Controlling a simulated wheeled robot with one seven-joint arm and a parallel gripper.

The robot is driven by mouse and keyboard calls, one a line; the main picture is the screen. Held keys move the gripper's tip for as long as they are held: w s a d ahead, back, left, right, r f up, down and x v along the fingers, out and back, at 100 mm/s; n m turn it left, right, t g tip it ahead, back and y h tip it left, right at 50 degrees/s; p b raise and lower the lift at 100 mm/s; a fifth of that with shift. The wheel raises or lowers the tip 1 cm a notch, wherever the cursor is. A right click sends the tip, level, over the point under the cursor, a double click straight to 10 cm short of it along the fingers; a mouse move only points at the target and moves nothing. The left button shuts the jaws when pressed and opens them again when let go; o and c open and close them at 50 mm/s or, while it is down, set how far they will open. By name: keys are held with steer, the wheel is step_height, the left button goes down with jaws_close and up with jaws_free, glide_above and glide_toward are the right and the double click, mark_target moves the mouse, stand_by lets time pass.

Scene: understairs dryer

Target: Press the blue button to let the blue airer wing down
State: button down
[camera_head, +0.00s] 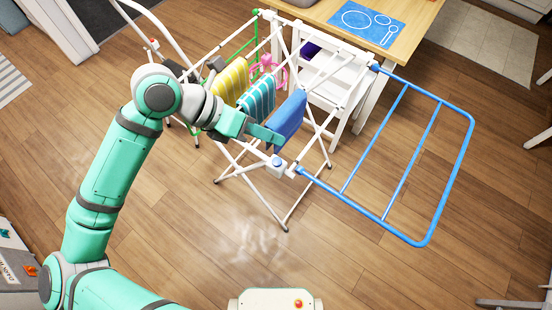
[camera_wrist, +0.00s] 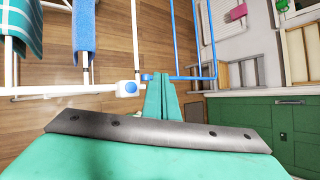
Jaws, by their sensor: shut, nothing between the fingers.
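The blue button (camera_head: 277,161) sits on a white housing at the airer's near corner, beside the hinge of the blue wing. It also shows in the wrist view (camera_wrist: 130,89), just left of my fingertips. The blue airer wing (camera_head: 450,186) stands out to the right, away from the white frame; its exact tilt is hard to tell. In the wrist view the blue wing (camera_wrist: 195,77) lies beyond my fingers. My gripper (camera_head: 281,140) is shut and empty, its tips close to the button and seemingly above it; I cannot see contact.
Yellow, striped teal and blue cloths (camera_head: 287,120) hang on the white airer rails beside my gripper. A white chair (camera_head: 345,97) and wooden table with a blue mat (camera_head: 367,22) stand behind. A green wing (camera_head: 240,45) is at the far left.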

mark_target(272, 163)
steer(key=shift+f, duration=4)
steer(key=shift+f, duration=0.1)
steer(key=shift+f, duration=0.35)
steer(key=shift+f, duration=0.4)
steer(key=shift+r, duration=3.35)
